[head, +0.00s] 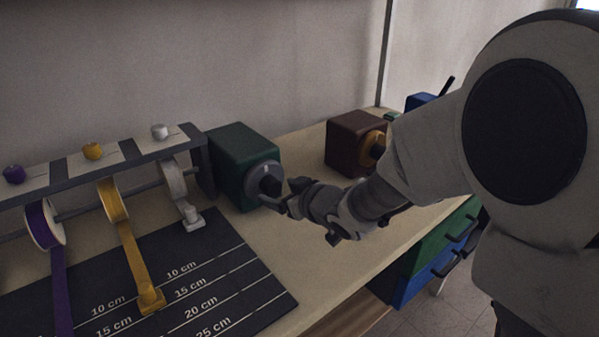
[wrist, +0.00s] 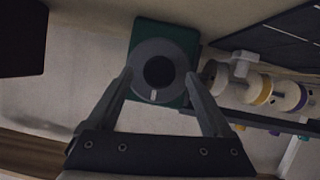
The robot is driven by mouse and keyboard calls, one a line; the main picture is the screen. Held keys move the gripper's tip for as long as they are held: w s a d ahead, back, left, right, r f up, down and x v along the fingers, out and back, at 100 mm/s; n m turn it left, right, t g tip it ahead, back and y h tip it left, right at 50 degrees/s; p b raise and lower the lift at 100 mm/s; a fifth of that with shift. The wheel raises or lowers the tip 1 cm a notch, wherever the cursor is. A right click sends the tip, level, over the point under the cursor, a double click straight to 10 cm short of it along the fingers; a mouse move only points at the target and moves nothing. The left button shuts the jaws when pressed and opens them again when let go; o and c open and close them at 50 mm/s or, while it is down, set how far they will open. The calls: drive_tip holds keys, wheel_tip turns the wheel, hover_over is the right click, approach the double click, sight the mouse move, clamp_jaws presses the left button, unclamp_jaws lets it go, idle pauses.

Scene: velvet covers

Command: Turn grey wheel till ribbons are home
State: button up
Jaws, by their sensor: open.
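The grey wheel (head: 265,181) with a dark hub is on the face of a green box (head: 240,158) at the table's back. In the wrist view the grey wheel (wrist: 157,90) has a pale mark at its lower edge. My gripper (head: 287,195) is open, its fingers on either side of the wheel; I cannot tell whether they touch it. A purple ribbon (head: 59,285) and a yellow ribbon (head: 128,255) hang far down from their spools over the dark measuring mat (head: 240,265). A white ribbon (head: 182,195) hangs shorter, its end tab near the mat's top edge.
A brown box (head: 349,146) with an orange wheel (head: 374,140) and a blue box (head: 419,102) stand further right. The grey spool rack (head: 120,158) carries purple, yellow and white knobs on top. Bare table lies between the mat and the brown box. Drawers are below.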

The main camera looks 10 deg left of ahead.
drive_tip(key=shift+x, duration=1.2)
drive_tip(key=shift+r, duration=0.1)
clamp_jaws()
